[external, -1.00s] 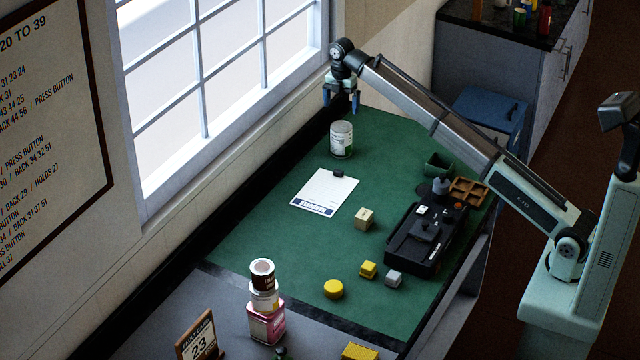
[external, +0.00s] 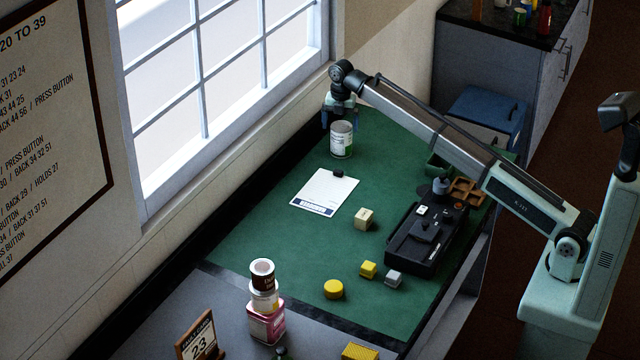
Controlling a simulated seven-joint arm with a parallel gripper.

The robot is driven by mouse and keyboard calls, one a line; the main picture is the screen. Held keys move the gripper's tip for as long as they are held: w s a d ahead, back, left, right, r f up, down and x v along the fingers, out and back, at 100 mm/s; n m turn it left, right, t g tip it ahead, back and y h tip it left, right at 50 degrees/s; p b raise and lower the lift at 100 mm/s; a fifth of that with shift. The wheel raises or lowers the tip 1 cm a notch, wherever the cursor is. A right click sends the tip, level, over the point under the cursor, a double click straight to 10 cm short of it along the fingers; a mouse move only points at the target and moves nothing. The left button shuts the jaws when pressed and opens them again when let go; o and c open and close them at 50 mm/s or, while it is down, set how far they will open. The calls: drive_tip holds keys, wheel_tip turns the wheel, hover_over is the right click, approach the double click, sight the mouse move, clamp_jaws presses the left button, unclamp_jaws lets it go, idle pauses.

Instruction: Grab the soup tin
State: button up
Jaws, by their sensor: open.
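The soup tin (external: 341,141) is a pale can with a white and green label. It stands upright at the far end of the green mat, near the window wall. My gripper (external: 341,119) points down at the tin's top, with its fingers open. The lower parts of the fingers are partly hidden behind the tin's upper part, so I cannot tell whether they touch it.
A white paper (external: 325,192) with a dark clip lies in front of the tin. A wooden cube (external: 364,219), a black device (external: 427,236) and yellow pieces (external: 333,289) stand nearer. Stacked tins (external: 263,290) stand at the front left. Green mat around the soup tin is clear.

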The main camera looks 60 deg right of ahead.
sight(341, 137)
drive_tip(key=shift+s+d+f, duration=0.1)
drive_tip(key=shift+d+f, duration=0.05)
drive_tip(key=shift+f, duration=1.25)
drive_tip(key=shift+d+f, duration=0.15)
drive_tip(key=shift+f, duration=1.25)
drive_tip(key=c, duration=1.3)
